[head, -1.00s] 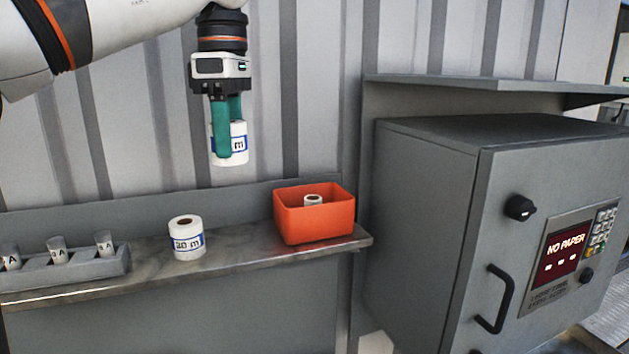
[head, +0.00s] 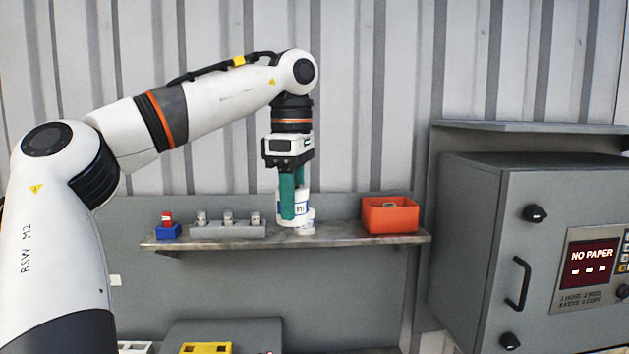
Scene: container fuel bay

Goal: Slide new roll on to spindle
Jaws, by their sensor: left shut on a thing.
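My left gripper (head: 293,217) points down in front of the wall shelf, its green fingers shut on a white paper roll (head: 302,209) with a blue-edged label. A second white roll (head: 307,229) shows just below and behind the held one, on the shelf; the held roll and fingers hide most of it. I cannot tell whether the two rolls touch. The grey cabinet (head: 470,250) at the right is shut, and its display (head: 592,262) reads "NO PAPER". No spindle shows. My right gripper is not in view.
The metal shelf (head: 350,240) holds an orange-red bin (head: 390,216) with a small item inside, a grey rack (head: 212,231) of several cylinders, and a blue holder (head: 168,232) with a red piece. A ledge (head: 530,126) juts out above the cabinet, whose front has a black handle (head: 519,283).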

